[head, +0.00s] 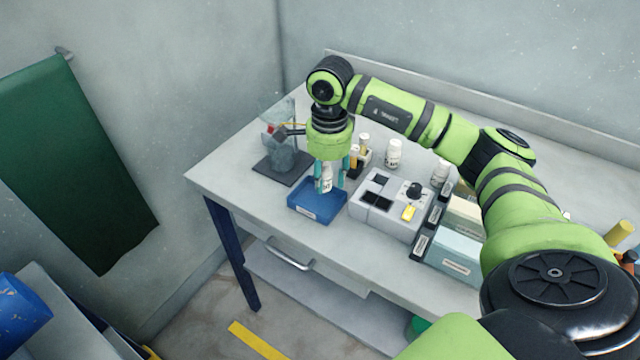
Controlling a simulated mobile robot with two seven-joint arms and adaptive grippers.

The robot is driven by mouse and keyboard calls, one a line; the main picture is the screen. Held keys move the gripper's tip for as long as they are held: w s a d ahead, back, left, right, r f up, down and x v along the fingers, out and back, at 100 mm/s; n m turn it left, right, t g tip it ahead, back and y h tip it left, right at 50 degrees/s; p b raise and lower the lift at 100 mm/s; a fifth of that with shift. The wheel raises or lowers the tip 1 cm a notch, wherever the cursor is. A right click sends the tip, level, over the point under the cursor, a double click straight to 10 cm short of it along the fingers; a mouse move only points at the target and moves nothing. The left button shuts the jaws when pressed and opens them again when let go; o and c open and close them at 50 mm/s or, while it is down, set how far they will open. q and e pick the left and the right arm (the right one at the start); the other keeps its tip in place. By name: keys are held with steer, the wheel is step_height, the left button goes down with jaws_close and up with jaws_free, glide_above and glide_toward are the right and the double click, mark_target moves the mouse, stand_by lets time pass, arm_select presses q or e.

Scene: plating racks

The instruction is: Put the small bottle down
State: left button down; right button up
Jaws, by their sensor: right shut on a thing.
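A small white bottle (326,180) with a dark-marked label is between the teal fingers of my right gripper (331,178), which points down and is shut on it. The bottle looks upright. It is over a shallow blue tray (304,211) on the grey table (232,165); I cannot tell whether its base touches the tray. The fingers hide part of the bottle. My left gripper is not in view.
A grey device (362,212) with dark squares and a knob stands right of the tray. Behind are a white bottle (393,154), small yellow-capped vials (354,156) and a stand on a dark base (283,166). Boxes (455,252) stand at right.

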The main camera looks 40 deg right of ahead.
mark_target(321, 202)
steer(key=shift+w+a+f, duration=0.45)
steer(key=shift+a, duration=0.05)
step_height(321, 202, down, 3)
steer(key=shift+f+p, duration=0.15)
steer(key=shift+p, duration=0.7)
steer(key=shift+f, duration=0.4)
steer(key=shift+f, duration=0.15)
steer(key=o, duration=0.9)
